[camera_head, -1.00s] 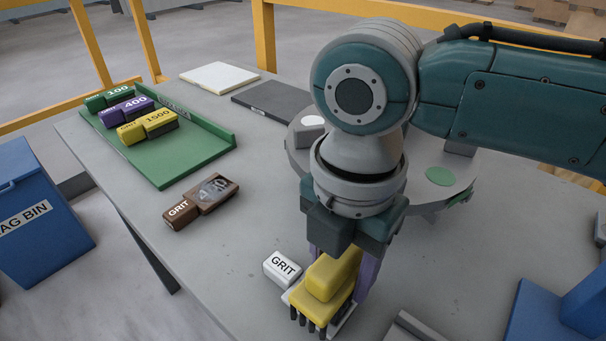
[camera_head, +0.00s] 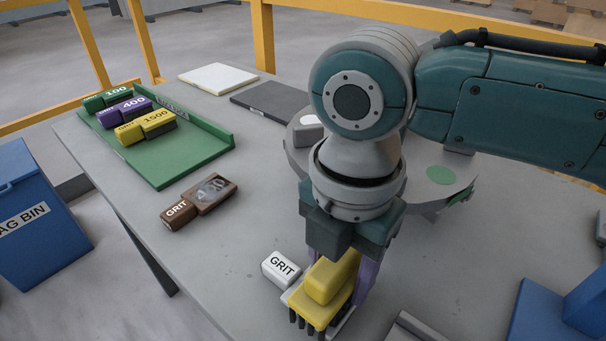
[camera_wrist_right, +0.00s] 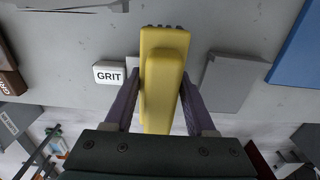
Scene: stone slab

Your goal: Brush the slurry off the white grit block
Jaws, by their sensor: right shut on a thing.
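The white grit block (camera_head: 281,268) lies on the grey stone slab near the front edge, its "GRIT" end uncovered. Its other part is mostly hidden by the yellow brush (camera_head: 328,284), with a pale edge showing beside it. Whether slurry is on it is hidden. My right gripper (camera_head: 340,272) is shut on the brush and holds it bristles down over the block; I cannot tell if the bristles touch it. In the right wrist view the brush (camera_wrist_right: 163,85) sits between the two purple fingers, with the white block (camera_wrist_right: 108,74) just left. My left gripper is not in view.
A brown grit block (camera_head: 199,200) with a smeared top lies to the left. A green tray (camera_head: 190,158) holds green, purple and yellow blocks. A round grey turntable (camera_head: 438,192) is behind my right arm. A blue bin (camera_head: 38,215) stands left; a blue object (camera_head: 545,312) is at right.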

